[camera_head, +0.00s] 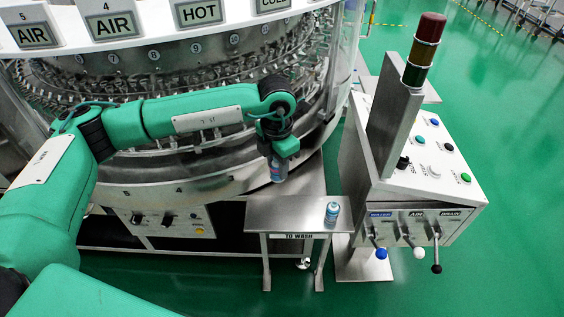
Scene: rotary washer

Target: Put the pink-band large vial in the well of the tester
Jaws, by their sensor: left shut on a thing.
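My left gripper (281,152) points down in front of the washer and is shut on a small vial (279,170). The vial hangs upright below the fingers, clear of the table. It looks bluish with a hint of pink, but its band is too small to tell for sure. A second vial (332,212), with a blue-looking band, stands upright on the small steel table (275,214) to the right and below. I cannot make out a tester or its well in this view. My right gripper is not in view.
The round washer (150,180) fills the back left, with signs such as HOT (199,12) on top. A control console (430,165) with levers and a red-amber-green light tower (425,50) stands at the right. The table's left part is bare. Green floor lies open at far right.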

